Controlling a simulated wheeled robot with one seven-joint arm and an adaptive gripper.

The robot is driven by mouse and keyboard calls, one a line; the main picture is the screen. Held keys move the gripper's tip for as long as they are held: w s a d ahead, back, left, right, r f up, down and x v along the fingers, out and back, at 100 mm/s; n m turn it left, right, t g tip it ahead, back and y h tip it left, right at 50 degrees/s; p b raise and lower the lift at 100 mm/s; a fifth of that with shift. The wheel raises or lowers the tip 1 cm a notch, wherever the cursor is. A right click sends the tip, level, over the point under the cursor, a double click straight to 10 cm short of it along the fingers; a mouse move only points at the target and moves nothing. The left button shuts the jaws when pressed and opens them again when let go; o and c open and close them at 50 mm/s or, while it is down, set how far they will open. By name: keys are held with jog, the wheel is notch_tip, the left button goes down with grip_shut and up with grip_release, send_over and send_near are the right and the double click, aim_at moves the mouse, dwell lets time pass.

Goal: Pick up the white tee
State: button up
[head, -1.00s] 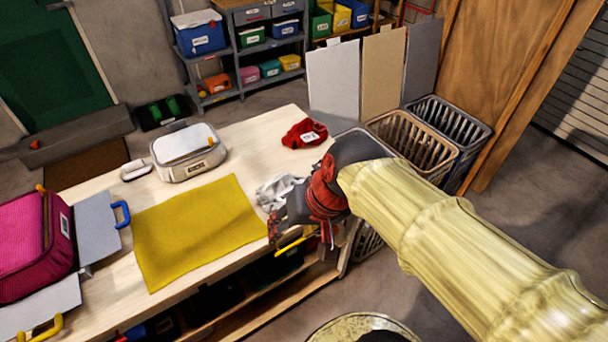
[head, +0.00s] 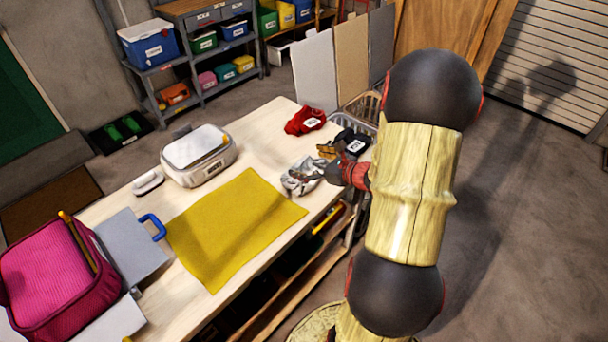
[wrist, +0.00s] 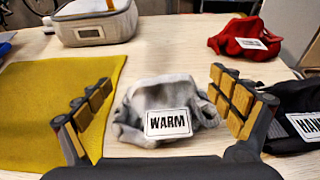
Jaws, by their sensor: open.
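The white tee (head: 300,178) is a crumpled white-grey cloth lying on the table just right of the yellow cloth. In the wrist view the white tee (wrist: 148,101) bears a white label reading "WARM". My gripper (head: 318,168) is open at the table's right side, close to the tee. In the wrist view my gripper (wrist: 165,98) has its two padded fingers spread, one on either side of the tee. The tee sits between and ahead of them, and I cannot tell whether either finger touches it. In the head view the gripper hides part of the tee.
A yellow cloth (head: 228,228) lies left of the tee. A red garment (head: 303,121) lies behind it, and a black labelled garment (wrist: 298,112) lies to its right. A white case (head: 198,157) and a pink bag (head: 48,268) also stand on the table (head: 262,132). Baskets stand beyond its right end.

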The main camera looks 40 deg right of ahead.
jog(key=shift+b+x, duration=0.3)
jog(key=shift+x, duration=0.75)
jog(key=w+f+b, duration=0.2)
jog(key=w+f, duration=0.1)
jog(key=shift+w+a, duration=0.3)
jog(key=shift+a, duration=0.1)
jog(key=shift+w+f, duration=0.1)
jog(key=shift+w, duration=0.25)
jog(key=shift+c, duration=0.3)
jog(key=c, duration=1.8)
jog(key=shift+c, duration=0.4)
